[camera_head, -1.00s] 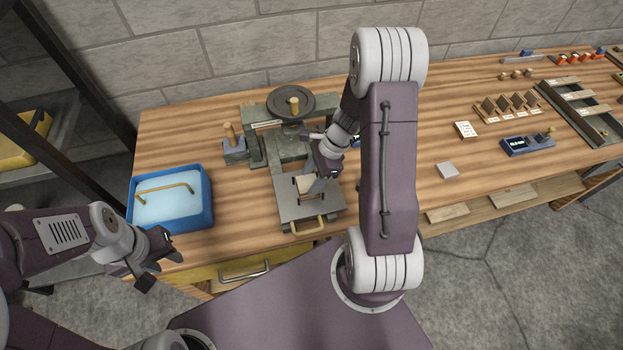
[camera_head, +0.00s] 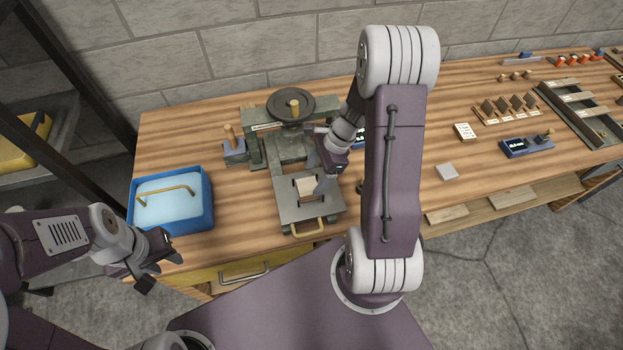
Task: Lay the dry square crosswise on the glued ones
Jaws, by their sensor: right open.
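A pale wooden square (camera_head: 307,186) lies in the dark guide on the grey sliding plate (camera_head: 292,213) of the press (camera_head: 290,148). I cannot tell how many layers lie there or which way the grain runs. My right gripper (camera_head: 317,176) is open, with its fingers just above and beside the square, partly covering its right side. It holds nothing that I can see. My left gripper (camera_head: 160,270) is open and empty in front of the bench, below the blue tub (camera_head: 210,205).
A block with a wooden peg (camera_head: 233,148) stands left of the press. A light grey square piece (camera_head: 447,171), a card (camera_head: 465,131), a rack of dark squares (camera_head: 508,107) and a blue device (camera_head: 527,146) are on the right. The bench between has free room.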

